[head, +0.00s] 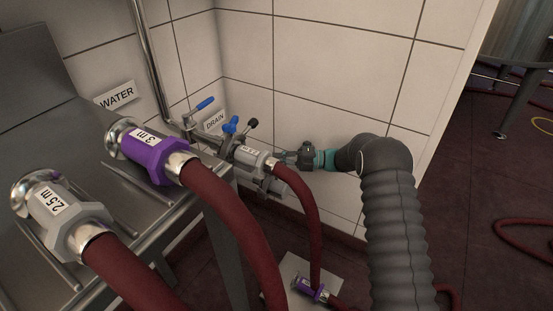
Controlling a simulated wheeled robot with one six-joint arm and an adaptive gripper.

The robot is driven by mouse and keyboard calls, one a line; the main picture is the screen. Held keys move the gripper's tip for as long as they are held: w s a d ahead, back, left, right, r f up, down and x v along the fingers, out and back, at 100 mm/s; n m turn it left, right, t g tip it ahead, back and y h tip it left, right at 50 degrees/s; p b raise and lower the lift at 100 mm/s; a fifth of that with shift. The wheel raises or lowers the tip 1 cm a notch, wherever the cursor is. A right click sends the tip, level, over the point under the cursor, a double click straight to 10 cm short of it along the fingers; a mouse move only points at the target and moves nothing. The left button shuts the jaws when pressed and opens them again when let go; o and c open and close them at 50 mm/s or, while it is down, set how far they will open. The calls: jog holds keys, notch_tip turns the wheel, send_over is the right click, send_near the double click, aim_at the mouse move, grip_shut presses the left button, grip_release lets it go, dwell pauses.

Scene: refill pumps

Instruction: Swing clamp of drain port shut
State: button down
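The drain port sits at the corner of the tiled wall under the "DRAIN" label (214,121). A grey hose coupling (253,160) with a partly readable tag is at the port, with a dark red hose (308,205) hanging from it. A blue handle (229,126) and a lever with a black knob (252,123) stick up just above the coupling. I cannot tell whether the clamp is shut. My gripper (284,158) comes from the right, its tip close beside the coupling's right end. Its fingers are small and partly hidden, so their opening and any contact are unclear.
A purple "3 m" coupling (155,157) and a grey "2.5 m" coupling (67,217) with red hoses rest on a metal rack at left. A blue-handled valve (204,104) is on the pipe. Another purple coupling (311,289) lies low on a pale plate.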

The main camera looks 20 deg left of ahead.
notch_tip(320, 180, up, 4)
jog(key=d, duration=0.1)
jog(key=s+d+f, duration=0.2)
jog(key=d+f, duration=0.3)
jog(key=d, duration=0.3)
jog(key=shift+s+f, duration=0.15)
jog(key=shift+f, duration=0.1)
